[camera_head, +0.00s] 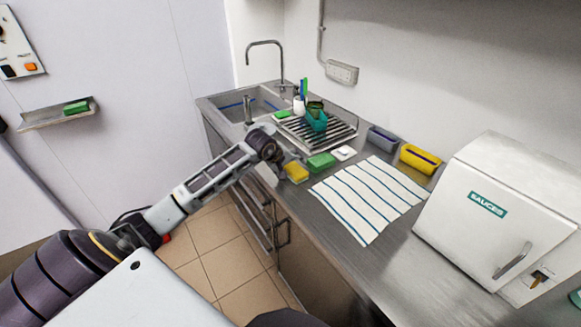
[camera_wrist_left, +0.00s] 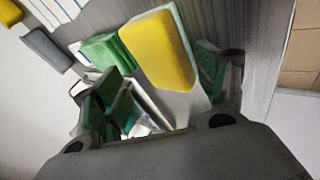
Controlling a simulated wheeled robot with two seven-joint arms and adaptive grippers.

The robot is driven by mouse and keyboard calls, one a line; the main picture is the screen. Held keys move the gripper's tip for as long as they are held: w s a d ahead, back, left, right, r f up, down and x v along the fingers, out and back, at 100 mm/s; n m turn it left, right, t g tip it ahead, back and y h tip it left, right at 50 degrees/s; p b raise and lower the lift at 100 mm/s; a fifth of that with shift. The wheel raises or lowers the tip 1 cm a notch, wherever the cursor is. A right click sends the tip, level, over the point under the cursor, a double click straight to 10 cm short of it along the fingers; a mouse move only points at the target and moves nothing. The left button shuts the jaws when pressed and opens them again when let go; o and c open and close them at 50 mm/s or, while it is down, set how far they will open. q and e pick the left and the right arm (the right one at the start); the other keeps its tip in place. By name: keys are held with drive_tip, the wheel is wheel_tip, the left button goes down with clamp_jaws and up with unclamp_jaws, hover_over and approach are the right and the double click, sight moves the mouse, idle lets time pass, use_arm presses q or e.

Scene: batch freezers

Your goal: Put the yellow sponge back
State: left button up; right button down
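The yellow sponge (camera_head: 295,172) lies on the steel counter, left of a green sponge (camera_head: 320,161). In the left wrist view the yellow sponge (camera_wrist_left: 158,50) is large, with a pale edge along its right side, and the green sponge (camera_wrist_left: 104,50) is to its left. My left gripper (camera_head: 282,158) is low over the counter, right behind the yellow sponge. In the wrist view its two fingers (camera_wrist_left: 165,92) are spread wide, with the near end of the yellow sponge showing between them. I see no grip on it. My right gripper is not in view.
A dish rack (camera_head: 335,130) and a sink (camera_head: 240,104) lie behind. A striped cloth (camera_head: 368,198), a grey bin (camera_head: 382,139), a yellow bin (camera_head: 420,158) and a white sauces box (camera_head: 500,210) are to the right. A wall shelf (camera_head: 45,118) holds another green sponge (camera_head: 76,107).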

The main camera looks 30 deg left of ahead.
use_arm(q)
drive_tip(key=shift+r, duration=0.15)
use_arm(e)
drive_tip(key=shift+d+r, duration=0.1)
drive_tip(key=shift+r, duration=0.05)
use_arm(q)
drive_tip(key=shift+r, duration=0.1)
drive_tip(key=shift+v, duration=2.45)
drive_tip(key=b+v, duration=0.1)
drive_tip(key=v, duration=0.6)
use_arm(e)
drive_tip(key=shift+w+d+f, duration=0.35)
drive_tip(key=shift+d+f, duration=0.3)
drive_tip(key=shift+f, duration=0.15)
use_arm(q)
drive_tip(key=shift+s, duration=0.1)
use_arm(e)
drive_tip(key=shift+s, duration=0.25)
